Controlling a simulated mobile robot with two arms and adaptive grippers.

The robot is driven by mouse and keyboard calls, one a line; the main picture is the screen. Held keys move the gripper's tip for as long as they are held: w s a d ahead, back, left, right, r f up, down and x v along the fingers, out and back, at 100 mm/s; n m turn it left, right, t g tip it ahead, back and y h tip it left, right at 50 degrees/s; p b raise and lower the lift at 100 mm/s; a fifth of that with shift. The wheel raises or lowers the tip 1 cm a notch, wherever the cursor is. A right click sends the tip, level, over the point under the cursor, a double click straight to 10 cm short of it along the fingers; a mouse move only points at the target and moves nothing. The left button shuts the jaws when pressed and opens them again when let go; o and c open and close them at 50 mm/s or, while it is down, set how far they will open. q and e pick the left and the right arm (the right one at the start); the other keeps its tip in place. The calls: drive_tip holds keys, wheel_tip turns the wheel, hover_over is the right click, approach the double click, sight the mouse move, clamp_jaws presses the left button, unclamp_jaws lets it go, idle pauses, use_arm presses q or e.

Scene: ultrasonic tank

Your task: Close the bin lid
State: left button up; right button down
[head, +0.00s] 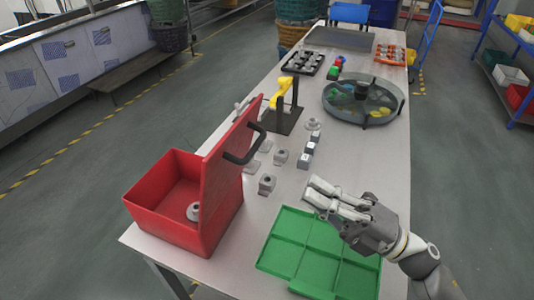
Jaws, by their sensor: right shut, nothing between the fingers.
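A red bin (172,222) stands at the near left corner of the table. Its red lid (222,172) is raised nearly upright along the bin's right side, with a black handle (246,150) on its right face. A grey part (193,211) lies inside the bin. My right gripper (316,192) is shut and empty, above the far right part of the green tray, to the right of the lid and apart from it. My left gripper is not in view.
A green divided tray (280,258) lies at the near right. Several small grey parts (267,183) sit between bin and tray. A black stand with a yellow piece (285,105) and a round clear-covered tank (362,98) are farther back.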

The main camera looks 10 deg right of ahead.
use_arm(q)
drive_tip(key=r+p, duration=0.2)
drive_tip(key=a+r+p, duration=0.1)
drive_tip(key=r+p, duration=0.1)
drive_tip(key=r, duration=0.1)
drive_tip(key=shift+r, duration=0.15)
use_arm(e)
drive_tip(key=x, duration=1)
drive_tip(key=shift+f, duration=0.1)
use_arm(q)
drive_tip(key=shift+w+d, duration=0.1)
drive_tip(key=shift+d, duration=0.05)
